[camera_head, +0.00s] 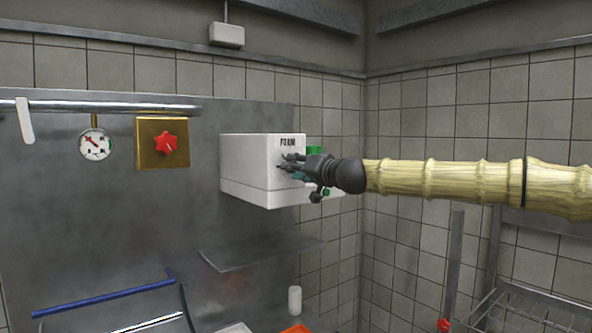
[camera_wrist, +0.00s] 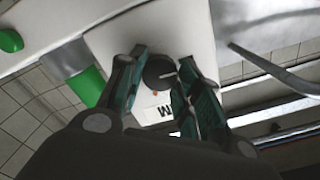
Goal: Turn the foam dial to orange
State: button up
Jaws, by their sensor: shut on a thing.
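The white foam box (camera_head: 250,170) is on the metal wall panel, with the word FOAM (camera_head: 287,142) on its front. In the wrist view the foam dial (camera_wrist: 155,78) is a dark round knob with a white pointer line directed toward the right finger. A small orange mark (camera_wrist: 155,94) shows on the white face just below the knob, near the partly hidden lettering. My gripper (camera_head: 291,165) is at the box front, hiding the dial in the head view. In the wrist view my gripper (camera_wrist: 164,62) has one finger on each side of the knob, shut on it.
A green part (camera_head: 314,151) is beside the box, close to my gripper. A red star knob (camera_head: 166,144) on a brass plate and a round gauge (camera_head: 95,145) are to the left. A metal shelf (camera_head: 262,253) is below the box. A blue bar (camera_head: 105,296) is lower left.

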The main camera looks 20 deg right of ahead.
jog(key=m+b, duration=0.9)
jog(key=m, duration=1.4)
dwell(0.5)
jog(key=o, duration=1)
jog(key=shift+d, duration=0.1)
jog(key=shift+o, duration=0.2)
jog(key=shift+s, duration=0.1)
jog(key=v, duration=1.1)
jog(key=shift+s+d, duration=0.15)
jog(key=shift+s, duration=0.2)
